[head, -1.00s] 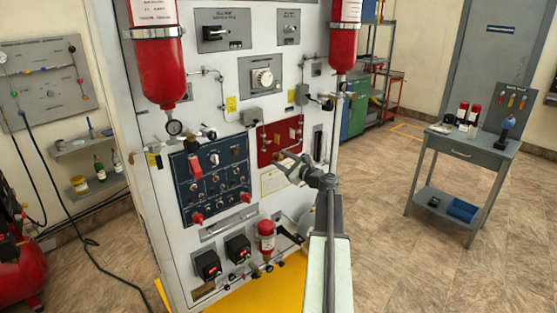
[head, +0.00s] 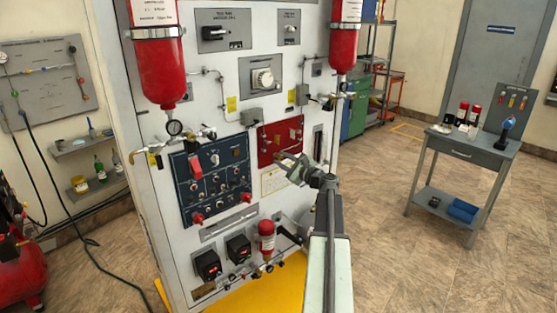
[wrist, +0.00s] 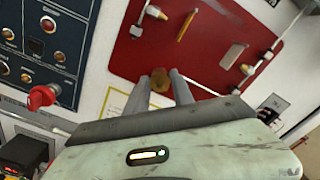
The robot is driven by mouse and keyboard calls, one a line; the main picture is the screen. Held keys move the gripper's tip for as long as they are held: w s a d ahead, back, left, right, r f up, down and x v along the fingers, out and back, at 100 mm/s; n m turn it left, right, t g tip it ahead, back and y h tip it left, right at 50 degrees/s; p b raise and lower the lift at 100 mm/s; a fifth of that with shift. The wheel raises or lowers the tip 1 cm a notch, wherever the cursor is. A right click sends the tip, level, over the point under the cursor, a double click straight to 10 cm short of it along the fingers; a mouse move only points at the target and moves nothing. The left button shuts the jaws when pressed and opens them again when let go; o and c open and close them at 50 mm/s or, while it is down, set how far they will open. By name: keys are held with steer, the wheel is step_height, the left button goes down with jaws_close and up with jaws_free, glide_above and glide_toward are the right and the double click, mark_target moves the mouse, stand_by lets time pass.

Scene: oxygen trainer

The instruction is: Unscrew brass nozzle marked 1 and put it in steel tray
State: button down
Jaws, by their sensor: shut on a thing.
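My gripper (head: 284,160) reaches toward the red panel (head: 266,152) on the front of the white trainer cabinet. In the wrist view its two grey fingers (wrist: 170,82) are shut on a small brass nozzle (wrist: 159,82) at the panel's lower edge. The number on this nozzle cannot be read, and I cannot tell whether it is still seated. Other brass fittings show on the red panel (wrist: 200,57) at its upper left (wrist: 154,12) and right (wrist: 247,69). I cannot make out a steel tray in either view.
A dark blue control panel (head: 211,180) with red knobs is left of my gripper. A small red cylinder (head: 266,236) hangs below. A grey cart (head: 472,157) with bottles and a blue bin (head: 462,211) stands at the right. The floor between is clear.

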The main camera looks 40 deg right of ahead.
steer(key=shift+n, duration=1)
steer(key=n, duration=0.2)
steer(key=shift+n, duration=0.7)
steer(key=n, duration=0.3)
steer(key=shift+n, duration=0.3)
steer(key=shift+n, duration=0.5)
steer(key=shift+s+n, duration=0.1)
steer(key=shift+n, duration=1.1)
